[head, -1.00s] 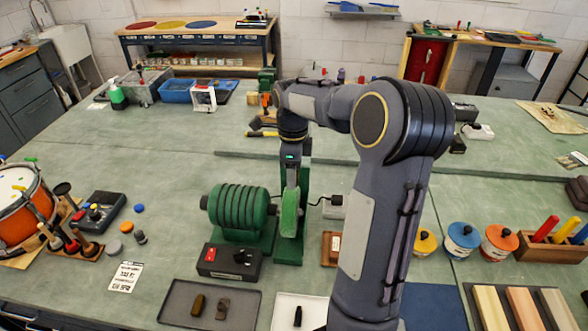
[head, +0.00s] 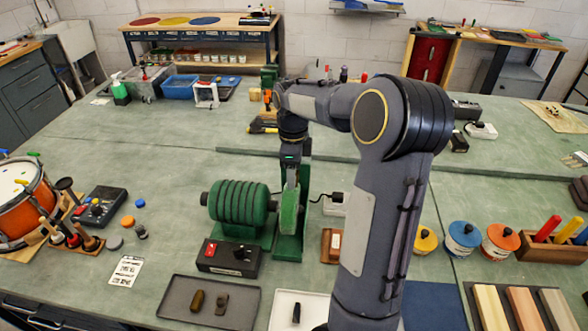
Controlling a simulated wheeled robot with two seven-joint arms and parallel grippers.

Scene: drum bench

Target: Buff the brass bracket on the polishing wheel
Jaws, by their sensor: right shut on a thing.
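The polishing machine stands mid-bench, with a ribbed green motor (head: 238,207) and a narrow green upright part at its right, where the wheel (head: 289,212) sits. My right gripper (head: 291,178) points down at the top of that part, in front of it or over it. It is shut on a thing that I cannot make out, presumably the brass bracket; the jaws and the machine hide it. Whether it touches the wheel I cannot tell. My left gripper is not in view.
A black switch box (head: 228,257) with a red button stands before the motor. A grey tray (head: 180,317) holds two small brownish pieces; a white tray (head: 279,312) holds a dark piece. A drum (head: 22,205) is at left. Paint-like pots (head: 462,240) stand at right.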

